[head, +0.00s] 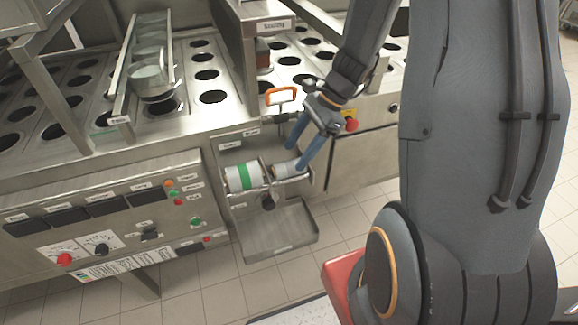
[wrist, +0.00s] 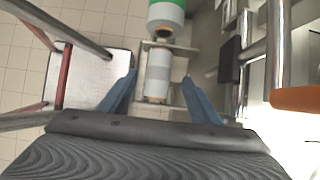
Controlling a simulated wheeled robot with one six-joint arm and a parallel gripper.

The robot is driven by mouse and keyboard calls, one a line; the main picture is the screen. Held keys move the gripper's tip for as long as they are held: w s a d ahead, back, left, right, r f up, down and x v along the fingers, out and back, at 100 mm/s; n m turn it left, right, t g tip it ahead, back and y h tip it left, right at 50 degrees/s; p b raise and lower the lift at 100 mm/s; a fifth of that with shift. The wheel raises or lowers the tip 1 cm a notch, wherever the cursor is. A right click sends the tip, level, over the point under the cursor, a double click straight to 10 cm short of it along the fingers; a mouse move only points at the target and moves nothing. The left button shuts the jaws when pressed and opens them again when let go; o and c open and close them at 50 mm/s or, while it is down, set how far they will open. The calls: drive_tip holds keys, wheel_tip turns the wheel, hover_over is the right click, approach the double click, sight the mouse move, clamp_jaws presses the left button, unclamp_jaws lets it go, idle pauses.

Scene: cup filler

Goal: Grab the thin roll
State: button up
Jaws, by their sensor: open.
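The thin roll (head: 288,169) is grey-white and lies in a holder on the front of the machine, beside a thicker roll. In the wrist view the thin roll (wrist: 157,74) lies between the two blue fingers of my gripper (wrist: 159,92), with a gap on each side. My gripper (head: 297,149) is open at the thin roll in the head view, with one finger to either side of it. The thicker roll (head: 243,177) is white with a green band and sits left of the thin roll. It also shows at the top of the wrist view (wrist: 166,14).
An open metal tray (head: 275,235) hangs below the rolls. An orange-framed handle (head: 281,96) stands above them, and its orange part (wrist: 296,99) is at the right of the wrist view. A control panel (head: 110,215) is to the left.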

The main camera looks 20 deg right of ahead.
sight(293, 162)
drive_tip(key=shift+d+p+x, duration=0.2)
drive_tip(key=shift+p+x, duration=0.15)
drive_tip(key=shift+x, duration=1.75)
drive_tip(key=shift+s+f, duration=0.1)
drive_tip(key=shift+f, duration=0.05)
drive_tip(key=c, duration=1.3)
drive_tip(key=shift+o, duration=0.6)
